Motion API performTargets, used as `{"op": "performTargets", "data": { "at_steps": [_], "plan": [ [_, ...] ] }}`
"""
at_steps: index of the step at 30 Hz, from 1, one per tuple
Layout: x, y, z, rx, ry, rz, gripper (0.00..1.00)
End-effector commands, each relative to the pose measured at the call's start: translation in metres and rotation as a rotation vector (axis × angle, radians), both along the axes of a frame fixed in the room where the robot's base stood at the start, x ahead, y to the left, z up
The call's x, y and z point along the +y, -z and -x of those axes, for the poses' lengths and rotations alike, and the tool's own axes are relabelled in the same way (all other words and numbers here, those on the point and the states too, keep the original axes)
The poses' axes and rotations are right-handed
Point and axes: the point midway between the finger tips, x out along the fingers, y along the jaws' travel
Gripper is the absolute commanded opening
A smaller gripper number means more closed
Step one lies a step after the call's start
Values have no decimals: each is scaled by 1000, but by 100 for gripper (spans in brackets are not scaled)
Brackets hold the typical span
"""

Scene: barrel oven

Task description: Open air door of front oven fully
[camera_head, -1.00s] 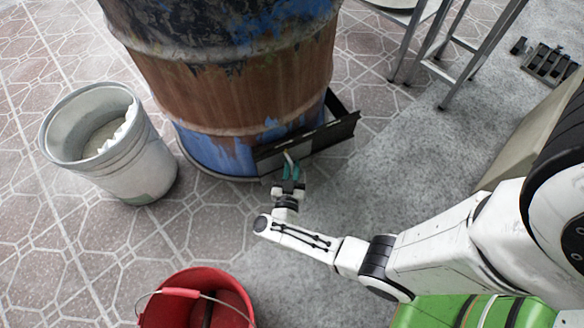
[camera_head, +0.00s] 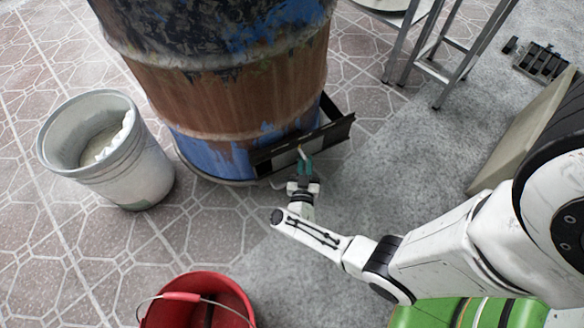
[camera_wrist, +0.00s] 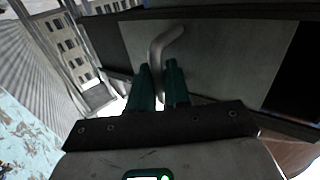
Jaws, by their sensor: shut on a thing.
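The front oven is a rusty barrel (camera_head: 220,95) with blue and black patches, standing upright at top centre in the head view. Its air door (camera_wrist: 215,45) is a grey plate in a dark metal frame (camera_head: 335,130) low on the barrel's front right. A bent metal handle (camera_wrist: 162,42) sticks out from the plate. My gripper (camera_wrist: 160,75) has its green fingers shut on this handle. In the head view my gripper (camera_head: 304,165) is in front of the frame. The fingers hide part of the handle and plate.
A whitish bucket (camera_head: 140,170) stands left of the barrel. A red bucket (camera_head: 225,295) is at the bottom. Metal stand legs (camera_head: 445,75) are at upper right, a beige block (camera_head: 520,135) at right. Grey floor right of the frame is clear.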

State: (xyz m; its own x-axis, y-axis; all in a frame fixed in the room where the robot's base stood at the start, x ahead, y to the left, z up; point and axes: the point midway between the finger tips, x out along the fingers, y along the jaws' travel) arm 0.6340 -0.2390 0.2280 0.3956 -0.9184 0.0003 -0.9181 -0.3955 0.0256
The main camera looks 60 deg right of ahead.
Motion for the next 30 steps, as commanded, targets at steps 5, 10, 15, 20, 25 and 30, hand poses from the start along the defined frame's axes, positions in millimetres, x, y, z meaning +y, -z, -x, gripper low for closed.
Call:
{"op": "performTargets", "data": {
  "at_steps": [5, 10, 15, 20, 25, 30],
  "plan": [
    [-41, 1, 30, 4, 10, -1, 0],
    [-71, 2, 49, 3, 9, 0, 0],
    [-89, 2, 61, 2, 8, -1, 0],
    [-95, 1, 65, 2, 5, -2, 0],
    [-97, 1, 66, 1, 7, -2, 0],
    [-97, 1, 66, 1, 10, -2, 18]
  ]
}}
